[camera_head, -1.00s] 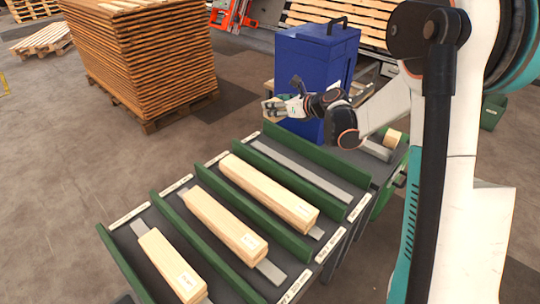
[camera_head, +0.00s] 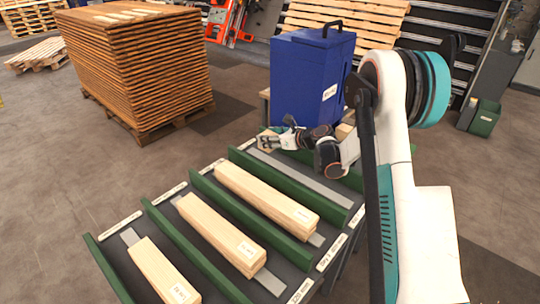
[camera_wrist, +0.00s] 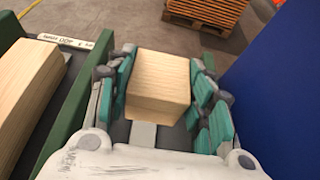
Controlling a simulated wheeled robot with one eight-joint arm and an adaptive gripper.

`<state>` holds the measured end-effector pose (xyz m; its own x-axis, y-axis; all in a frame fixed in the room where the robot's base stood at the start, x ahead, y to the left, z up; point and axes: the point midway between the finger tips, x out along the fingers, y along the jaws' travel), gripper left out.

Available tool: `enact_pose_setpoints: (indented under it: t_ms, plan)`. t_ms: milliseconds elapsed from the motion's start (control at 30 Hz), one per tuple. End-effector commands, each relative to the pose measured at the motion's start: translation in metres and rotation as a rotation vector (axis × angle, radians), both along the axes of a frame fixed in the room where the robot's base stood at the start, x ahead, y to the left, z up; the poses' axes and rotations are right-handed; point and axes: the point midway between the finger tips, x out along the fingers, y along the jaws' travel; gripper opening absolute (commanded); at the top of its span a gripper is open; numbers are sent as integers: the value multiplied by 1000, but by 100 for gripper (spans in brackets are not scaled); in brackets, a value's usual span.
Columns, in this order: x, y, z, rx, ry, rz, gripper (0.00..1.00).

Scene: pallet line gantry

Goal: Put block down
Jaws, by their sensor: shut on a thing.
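My gripper (camera_head: 270,143) is shut on a short pale wooden block (camera_wrist: 158,80), with teal finger pads on both sides of it in the wrist view. In the head view the block (camera_head: 265,136) shows only partly, at the far end of the rightmost visible lane of the sorting table. A grey strip (camera_wrist: 143,133) runs along the lane floor below the block. I cannot tell whether the block touches the lane. The same strip (camera_head: 300,176) shows in the head view with no beam on it.
Green dividers (camera_head: 285,180) separate the lanes. Long wooden beams (camera_head: 265,199) lie in the three lanes to the left. A tall blue bin (camera_head: 307,85) stands close behind my gripper. A stack of boards (camera_head: 140,70) stands back left.

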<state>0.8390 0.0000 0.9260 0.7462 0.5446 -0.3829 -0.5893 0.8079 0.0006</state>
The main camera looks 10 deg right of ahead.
Motion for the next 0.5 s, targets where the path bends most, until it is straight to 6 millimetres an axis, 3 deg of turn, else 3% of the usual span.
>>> enact_pose_setpoints:
  t_ms: [100, 333, 500]
  plan:
    - [0, 0, -16, 0, 0, 0, 23]
    - [0, 0, -30, 0, 0, 0, 23]
    - [0, 0, -56, 0, 0, 0, 23]
